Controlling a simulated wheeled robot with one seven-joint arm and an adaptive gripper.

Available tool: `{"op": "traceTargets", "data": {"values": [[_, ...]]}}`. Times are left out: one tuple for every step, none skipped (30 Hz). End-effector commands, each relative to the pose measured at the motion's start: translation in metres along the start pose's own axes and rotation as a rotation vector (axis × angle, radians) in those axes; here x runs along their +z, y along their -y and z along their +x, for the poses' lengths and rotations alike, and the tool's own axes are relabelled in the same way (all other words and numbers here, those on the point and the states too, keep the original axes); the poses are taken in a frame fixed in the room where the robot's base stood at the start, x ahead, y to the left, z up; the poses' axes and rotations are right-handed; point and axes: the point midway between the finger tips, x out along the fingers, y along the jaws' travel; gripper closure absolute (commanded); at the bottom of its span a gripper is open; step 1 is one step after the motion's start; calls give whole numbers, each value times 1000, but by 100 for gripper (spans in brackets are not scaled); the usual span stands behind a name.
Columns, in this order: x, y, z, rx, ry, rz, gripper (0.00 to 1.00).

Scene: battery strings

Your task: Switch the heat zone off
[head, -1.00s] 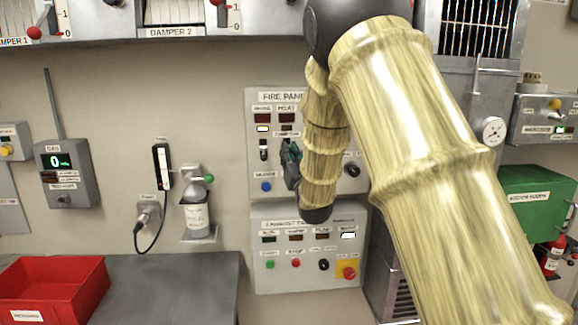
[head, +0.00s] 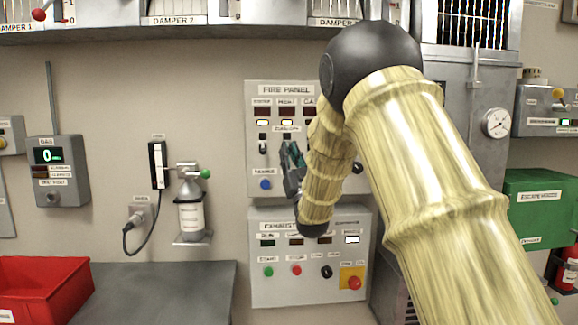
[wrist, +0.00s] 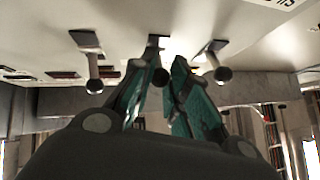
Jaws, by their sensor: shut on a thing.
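The fire panel (head: 254,187) is on the wall in the head view, with labels that seem to read smoke, heat and gas. The lamps under the first two columns are lit yellow. My gripper (head: 287,155) is at the middle switch, below the heat column. In the wrist view my gripper (wrist: 164,78) has its green fingers closed around the dark-tipped middle lever (wrist: 159,42), which is mostly hidden between them. The left lever (wrist: 92,70) and right lever (wrist: 216,66) stand free on either side. My arm hides the panel's right part.
The exhaust panel (head: 260,290) is just below, with buttons and a red emergency knob (head: 354,283). A wall bottle (head: 191,215) and a grey table (head: 170,285) with a red bin (head: 45,290) are at the left. A green box (head: 540,205) is at the right.

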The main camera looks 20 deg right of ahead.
Motion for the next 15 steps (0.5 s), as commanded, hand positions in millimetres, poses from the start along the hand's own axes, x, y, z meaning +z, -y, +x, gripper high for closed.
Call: {"op": "traceTargets", "data": {"values": [[6,-1,-5,-2,-15,-3,100],[7,-1,-5,-4,-23,-5,100],[7,-1,-6,-6,-34,-7,100],[8,-1,-6,-7,-42,-9,100],[8,-1,-5,-9,-49,-10,100],[8,-1,-5,-11,-59,-12,100],[8,-1,-5,-12,-66,-14,100],[8,-1,-5,-13,-72,-15,100],[8,-1,-5,-15,-78,-17,100],[9,-1,-5,-16,-82,-18,100],[9,-1,-5,-16,-86,-19,100],[9,-1,-5,-17,-91,-20,100],[9,-1,-4,-18,-95,-20,100],[9,-1,-4,-19,-97,-21,100],[9,-1,-4,-19,-101,-21,100]]}}
